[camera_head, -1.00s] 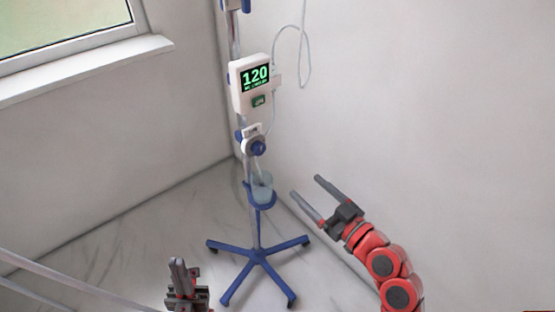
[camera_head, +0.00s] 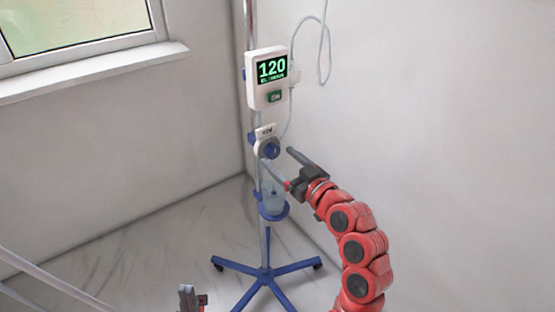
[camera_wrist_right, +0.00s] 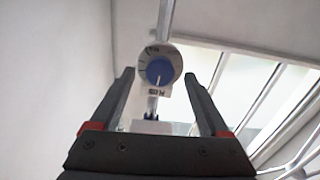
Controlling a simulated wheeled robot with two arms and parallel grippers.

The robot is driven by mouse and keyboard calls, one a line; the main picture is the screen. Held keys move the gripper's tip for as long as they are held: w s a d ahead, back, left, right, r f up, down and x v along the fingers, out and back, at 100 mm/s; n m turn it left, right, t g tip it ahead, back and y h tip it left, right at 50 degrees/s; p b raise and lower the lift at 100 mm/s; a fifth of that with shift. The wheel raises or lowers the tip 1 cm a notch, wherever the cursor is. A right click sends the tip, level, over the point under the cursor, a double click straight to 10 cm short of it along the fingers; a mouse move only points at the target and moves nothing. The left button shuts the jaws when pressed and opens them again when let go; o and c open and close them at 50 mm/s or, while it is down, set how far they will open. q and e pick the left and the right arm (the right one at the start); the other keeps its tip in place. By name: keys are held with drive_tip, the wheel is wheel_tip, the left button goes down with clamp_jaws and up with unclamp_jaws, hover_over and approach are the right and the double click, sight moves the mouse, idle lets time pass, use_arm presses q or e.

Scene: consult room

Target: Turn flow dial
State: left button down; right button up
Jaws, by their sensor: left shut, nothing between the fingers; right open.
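The flow dial (camera_head: 272,151) is a blue knob on a small white unit clamped to the pole, below the pump. It also shows in the right wrist view (camera_wrist_right: 159,71), with marks around it, between and beyond my fingertips. My right gripper (camera_head: 283,168) is open, just below and to the right of the dial, its fingers pointing at it; nothing shows between them in the right wrist view (camera_wrist_right: 158,80). My left gripper (camera_head: 186,290) is shut and empty, low at the bottom edge, far from the dial.
The white pump (camera_head: 267,79) above the dial reads 120 in green. A clear cup (camera_head: 271,192) sits in a blue ring below it. The blue wheeled base (camera_head: 266,275) spreads on the floor. Walls stand close behind and right; a window (camera_head: 75,25) is at upper left.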

drive_tip(key=shift+x, duration=1)
drive_tip(key=shift+c, duration=0.2)
drive_tip(key=c, duration=1.2)
drive_tip(key=shift+r+m, duration=0.1)
drive_tip(key=shift+m, duration=0.3)
clamp_jaws()
drive_tip(key=shift+m+p, duration=0.5)
drive_tip(key=shift+m, duration=0.2)
